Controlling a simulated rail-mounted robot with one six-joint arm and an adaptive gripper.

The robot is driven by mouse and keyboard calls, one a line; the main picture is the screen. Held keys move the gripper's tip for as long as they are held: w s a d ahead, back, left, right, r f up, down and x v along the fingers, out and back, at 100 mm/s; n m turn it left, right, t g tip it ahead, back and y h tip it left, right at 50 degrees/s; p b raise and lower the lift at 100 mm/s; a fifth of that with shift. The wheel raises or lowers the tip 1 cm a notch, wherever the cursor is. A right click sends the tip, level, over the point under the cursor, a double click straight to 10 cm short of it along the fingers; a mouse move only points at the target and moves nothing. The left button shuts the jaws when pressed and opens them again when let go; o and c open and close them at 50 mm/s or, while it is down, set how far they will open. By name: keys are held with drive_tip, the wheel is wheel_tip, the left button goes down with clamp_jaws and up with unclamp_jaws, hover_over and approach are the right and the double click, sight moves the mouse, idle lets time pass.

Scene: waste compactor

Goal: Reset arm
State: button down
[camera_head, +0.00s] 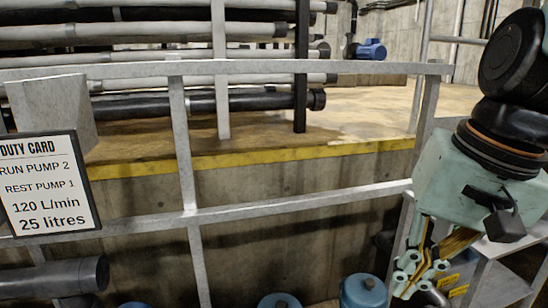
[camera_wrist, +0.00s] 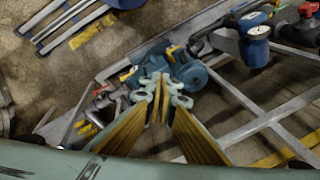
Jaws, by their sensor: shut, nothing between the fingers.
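My gripper (camera_head: 412,285) hangs at the lower right in the head view, below the pale green wrist housing of my arm, pointing down. In the wrist view my gripper (camera_wrist: 162,84) shows two gold-brown fingers with pale green linkages that meet near the middle. It is shut and holds nothing. Beyond its tips in the wrist view lies a blue pump-like machine (camera_wrist: 188,72), lower down; it is apart from the fingers as far as I can tell.
A grey railing (camera_head: 250,68) crosses the head view, with a duty card (camera_head: 45,185) at left. Pipes (camera_head: 180,30) are stacked behind it on a yellow-edged ledge (camera_head: 240,157). Blue-capped round units (camera_head: 364,291) stand below. The wrist view shows a grey frame (camera_wrist: 262,120) at right.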

drive_tip(key=s+r+n+t+h, duration=0.1)
drive_tip(key=s+n, duration=0.3)
drive_tip(key=s, duration=0.5)
drive_tip(key=shift+s+d+r+t, duration=0.15)
drive_tip(key=shift+s+d+t, duration=0.05)
drive_tip(key=shift+s+t, duration=0.1)
drive_tip(key=shift+w, duration=0.1)
wheel_tip(320, 180, down, 7)
drive_tip(key=b, duration=0.6)
drive_tip(key=shift+r+b, duration=0.15)
drive_tip(key=shift+b, duration=0.25)
drive_tip(key=shift+r, duration=0.1)
idle(0.4)
